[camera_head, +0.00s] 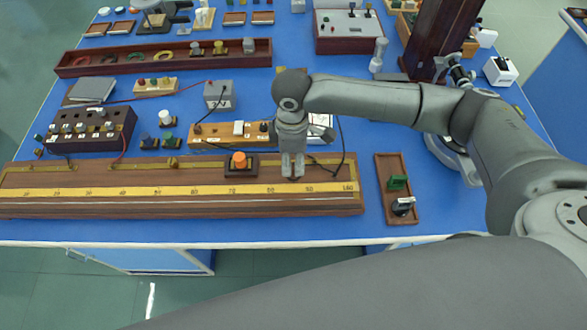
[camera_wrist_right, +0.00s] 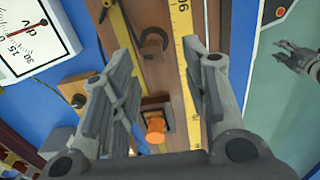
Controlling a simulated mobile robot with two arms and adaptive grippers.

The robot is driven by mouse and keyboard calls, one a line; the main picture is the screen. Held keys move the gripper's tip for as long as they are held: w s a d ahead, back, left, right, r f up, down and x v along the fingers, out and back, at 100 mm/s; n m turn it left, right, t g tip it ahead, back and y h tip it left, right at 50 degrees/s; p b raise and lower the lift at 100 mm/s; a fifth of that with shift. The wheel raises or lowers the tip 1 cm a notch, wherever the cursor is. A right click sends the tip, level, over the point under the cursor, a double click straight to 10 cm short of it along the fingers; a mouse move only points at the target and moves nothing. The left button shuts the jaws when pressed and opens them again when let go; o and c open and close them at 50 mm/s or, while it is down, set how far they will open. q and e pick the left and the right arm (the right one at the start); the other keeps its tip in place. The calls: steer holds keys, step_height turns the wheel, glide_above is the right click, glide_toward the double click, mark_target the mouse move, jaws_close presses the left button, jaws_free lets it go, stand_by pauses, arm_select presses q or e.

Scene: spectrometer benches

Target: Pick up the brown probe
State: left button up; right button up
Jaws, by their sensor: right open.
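The best match for the brown probe is a small dark brown block with an orange knob (camera_head: 239,160). It sits upright on the long wooden scale board (camera_head: 150,207), left of my right gripper (camera_head: 293,167). My right gripper points down over the board near its right end, fingers apart and empty. In the right wrist view, the orange knob (camera_wrist_right: 155,126) shows between the open fingers, farther off and not touched. A dark curved piece (camera_wrist_right: 153,42) lies on the board there; I cannot tell what it is. A small grey gripper (camera_wrist_right: 300,62) shows at the right, its jaws unclear.
A brown tray (camera_head: 410,215) with a green and a black part lies right of the board. Behind stand a terminal strip (camera_head: 212,141), a white dial meter (camera_head: 320,128) and a grey box (camera_head: 217,95). Loose black wires hang near the gripper. The blue table's front edge is close.

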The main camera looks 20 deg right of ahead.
mark_target(294, 166)
steer(key=shift+w+f, duration=0.15)
steer(key=shift+f, duration=0.3)
steer(key=shift+w+f, duration=0.15)
steer(key=shift+f, duration=0.15)
steer(key=f, duration=0.1)
steer(key=f+p, duration=0.1)
steer(key=f, duration=0.2)
steer(key=shift+d+f+p, duration=0.2)
steer(key=shift+d+p, duration=0.05)
steer(key=shift+p, duration=0.15)
steer(key=shift+w+f, duration=0.1)
steer(key=shift+f, duration=0.15)
steer(key=shift+c, duration=0.7)
steer(key=c, duration=0.5)
arm_select(q)
steer(key=shift+w+r, duration=0.55)
steer(key=shift+r, duration=0.35)
arm_select(e)
jaws_close()
